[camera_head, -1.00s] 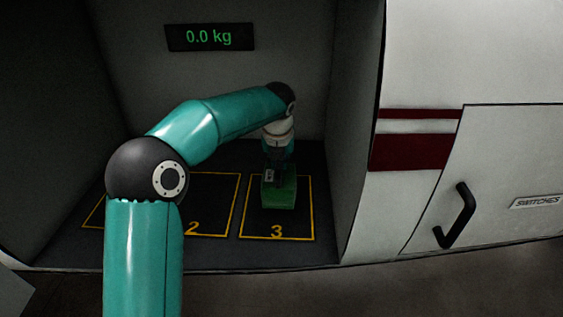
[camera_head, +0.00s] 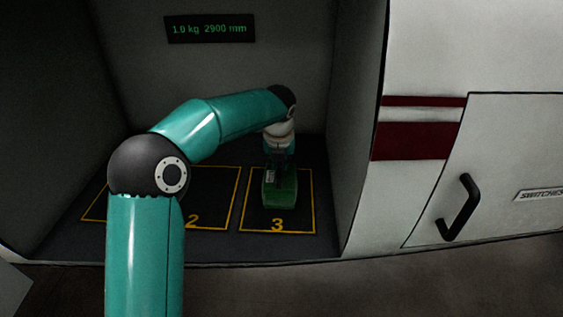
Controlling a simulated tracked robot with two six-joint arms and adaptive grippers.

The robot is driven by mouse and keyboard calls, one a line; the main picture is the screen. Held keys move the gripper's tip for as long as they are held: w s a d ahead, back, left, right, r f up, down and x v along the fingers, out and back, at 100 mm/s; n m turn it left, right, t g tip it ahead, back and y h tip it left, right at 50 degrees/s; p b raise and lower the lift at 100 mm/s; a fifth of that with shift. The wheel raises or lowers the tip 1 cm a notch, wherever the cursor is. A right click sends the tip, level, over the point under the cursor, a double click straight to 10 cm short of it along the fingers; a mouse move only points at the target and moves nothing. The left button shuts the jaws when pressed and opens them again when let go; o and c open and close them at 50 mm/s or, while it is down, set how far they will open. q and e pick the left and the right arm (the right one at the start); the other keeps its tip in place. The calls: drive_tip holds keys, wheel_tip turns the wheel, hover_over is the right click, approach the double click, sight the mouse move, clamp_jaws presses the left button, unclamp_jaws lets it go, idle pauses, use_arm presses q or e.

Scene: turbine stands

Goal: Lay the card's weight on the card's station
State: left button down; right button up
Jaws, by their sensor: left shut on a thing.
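A green block-shaped weight (camera_head: 280,194) is inside the yellow outline of station 3 (camera_head: 300,218), on the dark floor of the bay. My left gripper (camera_head: 278,172) reaches down over it from above and is shut on it. The gripper's fingers are partly hidden and dark. The display (camera_head: 210,29) on the back wall reads "1.0 kg 2900 mm". Station 2 (camera_head: 215,208) is to the left and looks empty where it shows. My left arm hides much of the leftmost station (camera_head: 97,209). No card shows. My right gripper does not show.
The bay has a dark left wall and a grey right wall (camera_head: 355,150) close to station 3. To the right is a white panel with a dark red stripe (camera_head: 412,141), a black handle (camera_head: 459,208) and a "SWITCHES" label (camera_head: 541,195). A front edge borders the bay floor.

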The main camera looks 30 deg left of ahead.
use_arm(q)
drive_tip(key=c, duration=1)
unclamp_jaws()
drive_tip(key=shift+c, duration=0.2)
drive_tip(key=shift+o, duration=0.9)
drive_tip(key=shift+f, duration=0.2)
drive_tip(key=shift+s+r, duration=0.1)
drive_tip(key=shift+r, duration=0.1)
drive_tip(key=shift+p+v, duration=2.6)
drive_tip(key=shift+v, duration=0.9)
drive_tip(key=shift+f, duration=0.1)
